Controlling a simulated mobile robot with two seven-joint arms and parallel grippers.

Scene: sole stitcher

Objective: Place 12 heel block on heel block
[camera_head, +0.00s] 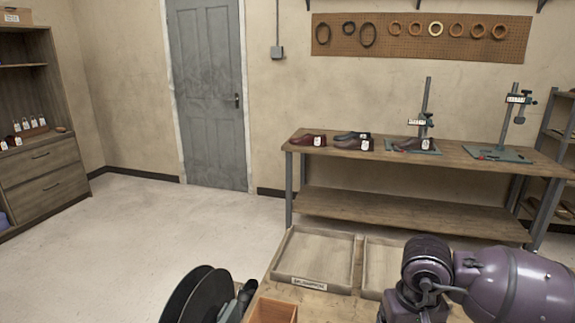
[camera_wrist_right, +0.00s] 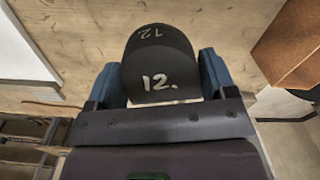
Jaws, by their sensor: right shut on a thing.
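In the right wrist view my right gripper (camera_wrist_right: 160,78) is shut on a dark heel block (camera_wrist_right: 165,62), one blue finger on each side. The block has a rounded far end and is marked "12." in white on the face near me. A second, upside-down "12" shows near its far curved edge. A thin pale strip shows along its near lower edge. Pale wood lies behind the block; I cannot tell whether they touch. In the head view my right arm covers the lower right and the fingertips are hidden. My left gripper is not in view.
An empty shallow tray (camera_head: 317,258) with a label and another tray (camera_head: 379,263) lie on the near bench. A wooden box (camera_head: 272,311) and dark discs (camera_head: 200,296) stand at the front. A back table (camera_head: 470,158) holds shoes and stands. The floor at left is clear.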

